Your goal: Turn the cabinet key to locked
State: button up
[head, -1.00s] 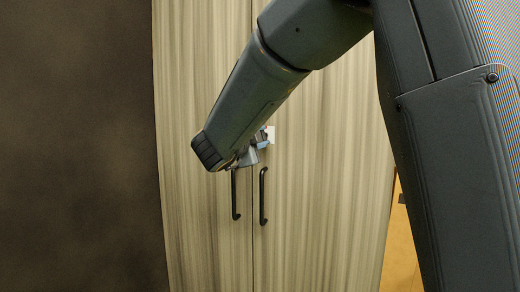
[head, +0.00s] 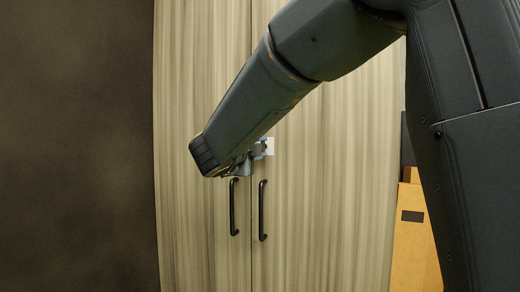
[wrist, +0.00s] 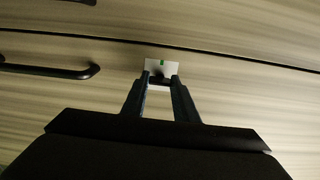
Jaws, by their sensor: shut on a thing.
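The wood-grain cabinet (head: 325,150) has two tall doors. A white lock plate (head: 270,146) is on the right door beside the seam, above the handles; it also shows in the wrist view (wrist: 152,66), with a small green mark (wrist: 162,62). My gripper (head: 260,150) is at the plate, its fingers reaching it from the left. In the wrist view my gripper (wrist: 160,80) is shut on the dark key (wrist: 160,79) just in front of the plate. Much of the key is hidden by the fingers, and I cannot tell its exact angle.
Two black bar handles, left (head: 233,207) and right (head: 262,210), stick out just below my gripper. A brown box (head: 413,235) with a dark patch stands right of the cabinet. A dark brown wall (head: 75,150) fills the left side.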

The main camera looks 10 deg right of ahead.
jog(key=o, duration=1.1)
jog(key=shift+c, duration=0.2)
jog(key=v, duration=0.8)
jog(key=shift+b, duration=0.45)
jog(key=shift+w, duration=0.15)
